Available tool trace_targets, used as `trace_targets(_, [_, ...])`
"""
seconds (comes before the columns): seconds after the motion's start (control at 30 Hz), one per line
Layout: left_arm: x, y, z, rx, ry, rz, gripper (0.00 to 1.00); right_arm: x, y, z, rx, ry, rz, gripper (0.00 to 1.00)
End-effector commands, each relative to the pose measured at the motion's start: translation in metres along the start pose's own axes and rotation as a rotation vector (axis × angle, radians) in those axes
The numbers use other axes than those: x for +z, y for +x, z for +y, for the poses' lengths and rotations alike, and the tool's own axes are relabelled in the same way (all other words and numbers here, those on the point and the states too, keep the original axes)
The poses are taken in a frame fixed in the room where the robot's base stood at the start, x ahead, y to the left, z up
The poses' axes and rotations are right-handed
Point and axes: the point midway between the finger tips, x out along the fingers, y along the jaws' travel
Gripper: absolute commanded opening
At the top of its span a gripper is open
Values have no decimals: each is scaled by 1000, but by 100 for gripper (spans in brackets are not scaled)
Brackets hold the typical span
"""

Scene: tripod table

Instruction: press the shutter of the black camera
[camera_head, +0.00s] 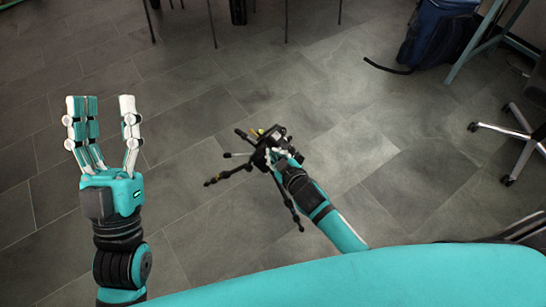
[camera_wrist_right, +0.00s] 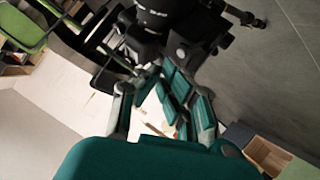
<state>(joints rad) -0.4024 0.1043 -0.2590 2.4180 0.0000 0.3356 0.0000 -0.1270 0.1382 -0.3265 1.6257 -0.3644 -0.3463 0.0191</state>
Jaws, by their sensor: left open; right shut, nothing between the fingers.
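The black camera (camera_head: 268,139) sits on a dark tripod (camera_head: 229,175) in the middle of the head view. It also shows at the top of the right wrist view, with its dark round lens part (camera_wrist_right: 172,18). My right gripper (camera_head: 279,154) is at the near right side of the camera and partly hides it. In the right wrist view my right gripper's fingers (camera_wrist_right: 150,72) are shut and empty, reaching up to the camera's lower edge. I cannot tell whether they touch it. The shutter button cannot be made out. My left gripper (camera_head: 104,106) is open and empty, well left of the tripod.
A blue backpack (camera_head: 437,32) stands on the floor at the back right. A chair base with casters (camera_head: 515,136) is at the right edge. Thin furniture legs (camera_head: 212,22) stand at the back. The tiled floor around the tripod is clear.

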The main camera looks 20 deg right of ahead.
Motion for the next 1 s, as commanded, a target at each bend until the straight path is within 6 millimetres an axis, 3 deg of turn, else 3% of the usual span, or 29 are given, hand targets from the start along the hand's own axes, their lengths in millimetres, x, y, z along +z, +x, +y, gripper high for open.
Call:
trace_targets(0.3, [16,0,-2,-3,5,-94,48,-1,-2,2,0,0,0,0])
trace_targets(0.73, [18,0,-2,-4,6,-110,48,-2,-3,2,0,0,0,0])
trace_targets(1.0, [45,-4,-6,-11,12,-271,48,-6,-7,5,0,0,0,0])
